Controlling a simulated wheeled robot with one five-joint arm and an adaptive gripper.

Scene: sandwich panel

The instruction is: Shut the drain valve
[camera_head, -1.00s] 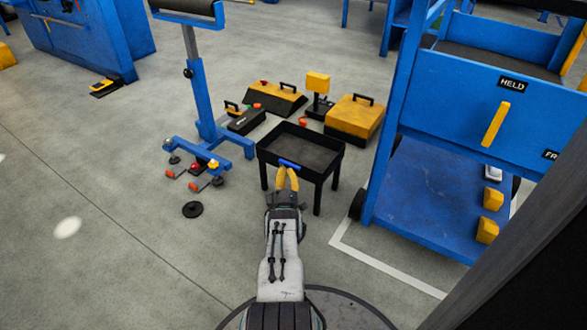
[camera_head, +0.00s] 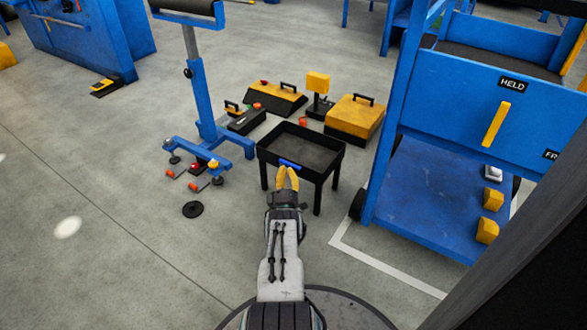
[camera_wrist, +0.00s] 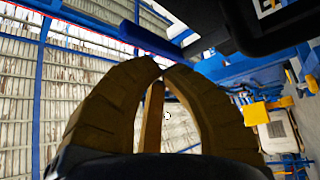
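A black tray on legs (camera_head: 268,153) stands on the floor ahead of me. A short blue bar (camera_head: 290,164), which looks like a lever handle, is at its front edge; I cannot see a label. In the wrist view the blue bar (camera_wrist: 150,40) crosses above and beyond my fingertips, beside the dark tray (camera_wrist: 275,28). My gripper (camera_head: 287,172) has yellow fingers pointing at the bar from just in front. In the wrist view the fingertips (camera_wrist: 163,66) come together with nothing seen between them. Contact with the bar cannot be made out.
A blue cart (camera_head: 440,110) with a yellow handle stands close on the right. A blue roller stand (camera_head: 203,95) is on the left, with a black disc (camera_head: 192,209) on the floor. Yellow-black cases (camera_head: 353,118) lie behind the tray. The floor at left is open.

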